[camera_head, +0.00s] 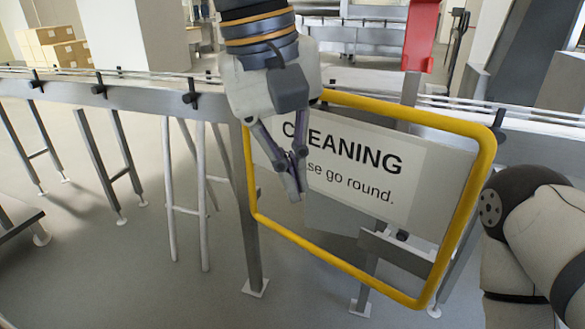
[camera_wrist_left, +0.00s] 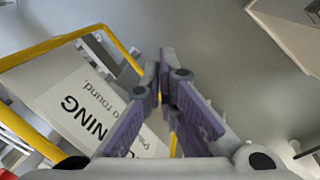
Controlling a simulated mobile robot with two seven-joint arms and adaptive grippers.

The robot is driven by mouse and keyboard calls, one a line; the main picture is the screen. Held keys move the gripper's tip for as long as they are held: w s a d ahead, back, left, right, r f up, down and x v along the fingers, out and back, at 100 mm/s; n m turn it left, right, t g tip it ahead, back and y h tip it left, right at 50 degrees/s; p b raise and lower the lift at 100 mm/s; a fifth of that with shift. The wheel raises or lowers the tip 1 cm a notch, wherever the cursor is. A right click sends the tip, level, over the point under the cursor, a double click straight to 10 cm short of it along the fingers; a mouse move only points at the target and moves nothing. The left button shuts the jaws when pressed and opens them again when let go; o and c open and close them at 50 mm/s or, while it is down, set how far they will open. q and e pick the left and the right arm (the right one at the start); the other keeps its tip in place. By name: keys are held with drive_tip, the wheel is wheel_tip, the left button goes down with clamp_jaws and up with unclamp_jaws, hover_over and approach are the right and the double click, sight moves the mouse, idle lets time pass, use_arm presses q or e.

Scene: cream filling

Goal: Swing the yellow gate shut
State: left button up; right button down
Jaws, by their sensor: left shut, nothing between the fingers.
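The yellow gate (camera_head: 478,170) is a rounded tubular frame in front of the conveyor in the head view. It carries a white sign panel (camera_head: 345,172) reading "CLEANING" and "go round". My left gripper (camera_head: 298,196) hangs in front of the sign's left part, its fingers shut and empty, hiding some of the lettering. In the left wrist view the left gripper's fingertips (camera_wrist_left: 167,55) meet, and the gate's yellow bar (camera_wrist_left: 60,41) and sign lie to their left. I cannot tell whether the fingers touch the gate. My right gripper is out of view.
A long grey conveyor (camera_head: 140,97) on metal legs runs across behind the gate. A light-coloured stand (camera_head: 188,211) is left of the gate. Cardboard boxes (camera_head: 52,48) stand at the back left. Open floor (camera_head: 110,270) lies at the lower left.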

use_arm(q)
drive_tip(key=o, duration=0.8)
wheel_tip(320, 180, up, 12)
drive_tip(key=a, duration=0.2)
drive_tip(key=shift+s+a, duration=0.15)
drive_tip(key=shift+s, duration=0.2)
drive_tip(key=shift+f, duration=0.1)
